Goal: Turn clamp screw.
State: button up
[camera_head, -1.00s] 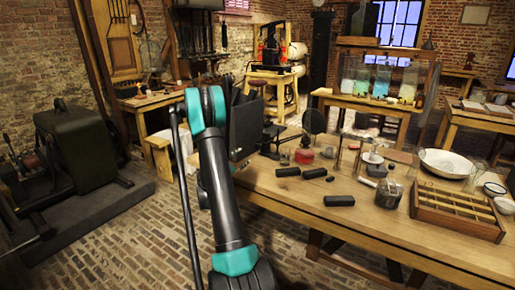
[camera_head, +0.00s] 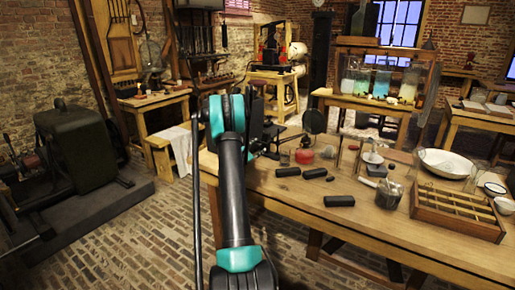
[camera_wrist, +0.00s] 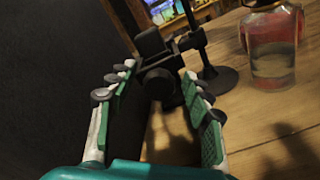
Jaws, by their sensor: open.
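In the wrist view a dark clamp with a round black screw knob (camera_wrist: 160,84) is fixed to a stand (camera_wrist: 215,76) with a round base on the wooden table. My gripper (camera_wrist: 159,74) is open, its green-padded fingers on either side of the knob with gaps visible. The knob lies near the fingertips; whether either finger touches it I cannot tell. In the head view my arm hides most of my gripper and the clamp, at the left end of the table (camera_head: 285,205).
A glass bottle (camera_wrist: 270,50) stands right of the stand, near my right finger. A large dark surface (camera_wrist: 45,70) fills the wrist view's left. In the head view, black blocks (camera_head: 339,201), a red flask (camera_head: 304,156) and a wooden compartment tray (camera_head: 455,225) sit on the table.

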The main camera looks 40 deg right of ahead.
grip_shut()
jog(key=shift+s+m, duration=0.1)
jog(key=shift+m, duration=2.1)
grip_release()
jog(key=v, duration=1.2)
jog(key=shift+f, duration=0.1)
